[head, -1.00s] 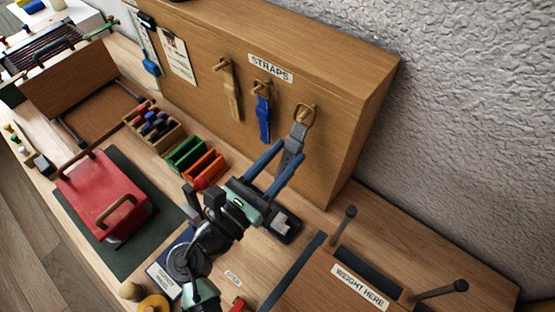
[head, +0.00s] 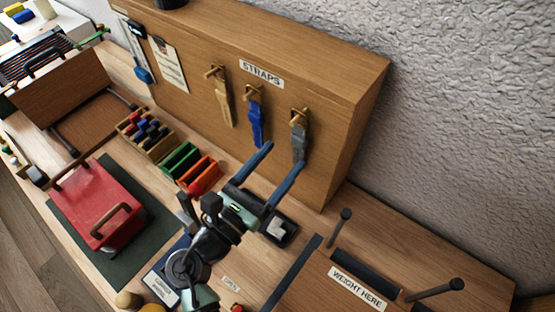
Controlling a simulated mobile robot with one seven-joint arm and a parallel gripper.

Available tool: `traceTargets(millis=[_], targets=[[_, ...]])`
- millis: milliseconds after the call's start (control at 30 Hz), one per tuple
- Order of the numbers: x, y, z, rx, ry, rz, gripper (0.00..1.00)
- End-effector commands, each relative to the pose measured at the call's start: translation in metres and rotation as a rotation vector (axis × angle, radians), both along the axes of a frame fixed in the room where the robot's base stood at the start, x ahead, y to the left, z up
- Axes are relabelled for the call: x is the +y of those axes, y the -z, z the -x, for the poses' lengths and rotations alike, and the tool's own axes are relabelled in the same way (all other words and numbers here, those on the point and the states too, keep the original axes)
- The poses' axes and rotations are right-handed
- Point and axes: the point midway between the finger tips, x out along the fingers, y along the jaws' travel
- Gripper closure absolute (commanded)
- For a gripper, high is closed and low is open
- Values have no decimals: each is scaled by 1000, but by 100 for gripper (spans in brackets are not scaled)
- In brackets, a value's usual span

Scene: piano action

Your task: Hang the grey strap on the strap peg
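The grey strap (head: 299,142) hangs by its top loop on the rightmost strap peg (head: 297,122) on the wooden panel, its body pointing down. A tan strap (head: 225,104) and a blue strap (head: 256,124) hang on the pegs to its left, under the STRAPS label (head: 261,73). My gripper (head: 284,160) has its two blue fingers spread wide apart with nothing between them. It is below and in front of the grey strap, which appears clear of the fingers.
Green and orange bins (head: 189,169) stand left of my gripper. A red case (head: 98,205) sits on a dark green mat (head: 138,262). A wooden stand with the WEIGHT HERE label (head: 357,288) and upright posts is at the lower right.

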Motion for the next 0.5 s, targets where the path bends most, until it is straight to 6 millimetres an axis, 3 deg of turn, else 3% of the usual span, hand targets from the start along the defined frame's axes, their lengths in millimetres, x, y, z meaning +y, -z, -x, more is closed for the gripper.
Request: traceTargets(millis=[500], targets=[[3, 2, 4, 1, -2, 1, 22]])
